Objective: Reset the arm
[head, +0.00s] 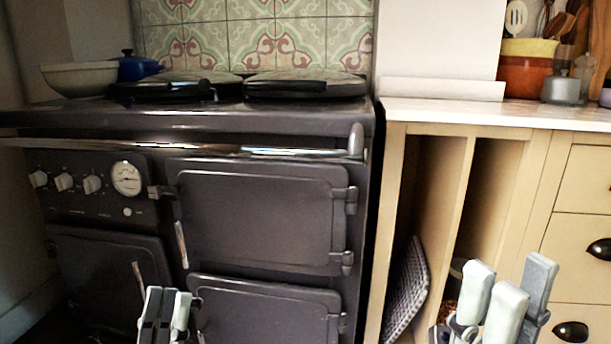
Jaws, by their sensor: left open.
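My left gripper (166,308) shows at the bottom of the head view, left of centre, in front of the dark range cooker (90,215). My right gripper (508,290) shows at the bottom right, in front of the cream cabinet (575,190). Its pale fingers point up and overlap in the view, so its opening is unclear. I see no object in it. The lower parts of both grippers are cut off by the frame edge.
The cooker's front rail (200,149) and closed oven door (262,215) face me. A pale bowl (78,78) and blue pot (137,66) stand at its back left. The white counter (450,112) holds an orange crock (524,75). A tray (407,290) leans in the cabinet.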

